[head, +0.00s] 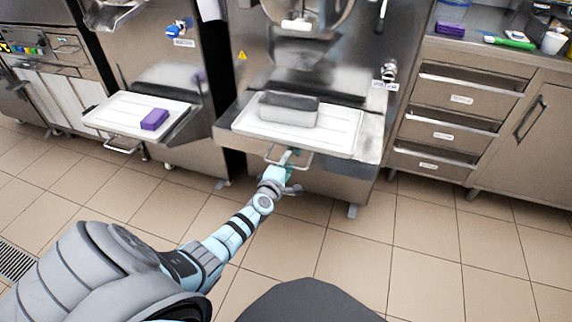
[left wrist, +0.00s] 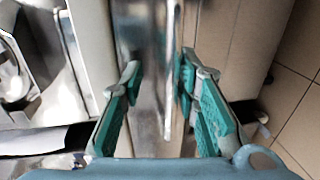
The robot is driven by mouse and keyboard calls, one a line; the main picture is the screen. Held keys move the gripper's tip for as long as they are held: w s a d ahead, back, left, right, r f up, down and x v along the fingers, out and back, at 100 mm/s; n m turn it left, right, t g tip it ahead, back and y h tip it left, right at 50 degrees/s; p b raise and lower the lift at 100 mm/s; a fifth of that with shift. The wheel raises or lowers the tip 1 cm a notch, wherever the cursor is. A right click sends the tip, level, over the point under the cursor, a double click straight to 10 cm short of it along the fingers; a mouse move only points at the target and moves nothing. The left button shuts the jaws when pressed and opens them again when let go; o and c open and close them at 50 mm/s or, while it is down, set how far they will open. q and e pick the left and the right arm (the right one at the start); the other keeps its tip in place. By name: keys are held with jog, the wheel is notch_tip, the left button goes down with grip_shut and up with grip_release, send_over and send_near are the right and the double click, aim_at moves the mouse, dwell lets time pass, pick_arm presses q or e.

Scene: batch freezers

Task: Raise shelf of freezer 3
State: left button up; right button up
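The middle batch freezer (head: 330,60) has a shelf (head: 365,150) at its front, with a white tray (head: 335,130) and a grey metal pan (head: 289,109) on it. I cannot read a freezer number. A thin metal handle (head: 302,162) hangs below the shelf's front edge. My left gripper (head: 288,156) is at this handle, below the shelf. In the left wrist view, its teal-padded fingers (left wrist: 160,75) are apart, and the thin handle bar (left wrist: 169,85) shows between them; I cannot tell whether they touch it. My right gripper is out of view.
Another freezer (head: 165,70) stands to the left, its shelf holding a white tray (head: 118,112) and a purple block (head: 155,119). Steel drawers (head: 455,100) and a counter are at the right. The tiled floor (head: 430,240) in front is clear.

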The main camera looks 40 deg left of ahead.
pick_arm(q)
jog(key=shift+s+f, duration=0.1)
jog(key=shift+f, duration=0.1)
jog(key=v, duration=1.2)
jog(key=shift+d+r, duration=0.1)
jog(key=shift+r, duration=0.1)
